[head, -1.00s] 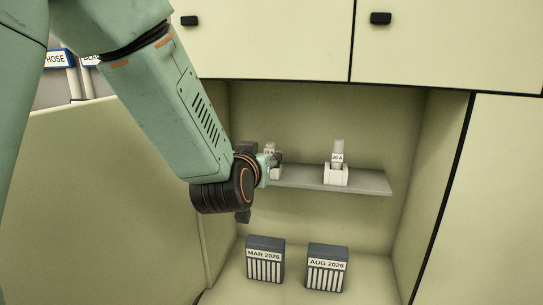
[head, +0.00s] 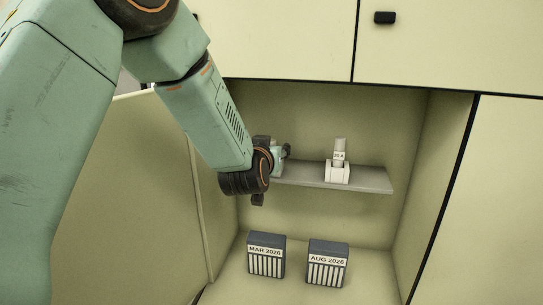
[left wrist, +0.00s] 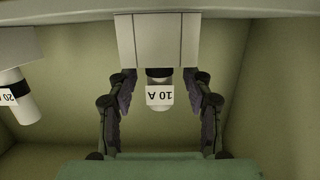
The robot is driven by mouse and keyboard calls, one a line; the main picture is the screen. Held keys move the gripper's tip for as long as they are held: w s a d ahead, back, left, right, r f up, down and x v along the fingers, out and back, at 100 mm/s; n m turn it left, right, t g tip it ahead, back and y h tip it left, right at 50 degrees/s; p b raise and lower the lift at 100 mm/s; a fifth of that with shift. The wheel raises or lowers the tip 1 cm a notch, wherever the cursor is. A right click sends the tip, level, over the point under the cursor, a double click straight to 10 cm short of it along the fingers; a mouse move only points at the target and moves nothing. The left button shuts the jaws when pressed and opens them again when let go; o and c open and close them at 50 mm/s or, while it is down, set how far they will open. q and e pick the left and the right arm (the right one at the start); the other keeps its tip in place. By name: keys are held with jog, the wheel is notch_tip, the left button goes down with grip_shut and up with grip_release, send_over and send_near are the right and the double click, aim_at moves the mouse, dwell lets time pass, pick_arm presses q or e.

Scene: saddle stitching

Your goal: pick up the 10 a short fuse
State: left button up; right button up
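The 10 A fuse (left wrist: 160,100), a white cylinder with a dark band and a label that reads upside down, is in the middle of the left wrist view. Its end meets a pale holder block (left wrist: 156,38). My left gripper (left wrist: 160,88) is open, with one finger on each side of the fuse and visible gaps between. In the head view my left gripper (head: 282,153) is at the left part of the grey shelf (head: 370,181) and hides the 10 A fuse. My right gripper is not in view.
A 20 A fuse (head: 339,147) stands in a white holder (head: 337,174) to the right on the shelf; it also shows in the left wrist view (left wrist: 22,103). Two dark boxes, MAR 2026 (head: 266,256) and AUG 2026 (head: 327,264), stand on the cabinet floor. Cabinet walls enclose the niche.

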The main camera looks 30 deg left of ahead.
pick_arm(q)
jog(key=shift+s+d+r, duration=0.2)
jog(key=shift+s+r, duration=0.1)
jog(key=shift+s, duration=0.1)
jog(key=c, duration=0.4)
jog(key=shift+w+a+f, duration=0.2)
jog(key=shift+a+f, duration=0.05)
jog(key=c, duration=0.5)
jog(key=shift+d+r, duration=0.1)
jog(key=shift+d, duration=0.1)
grip_shut()
jog(key=shift+a+r, duration=0.1)
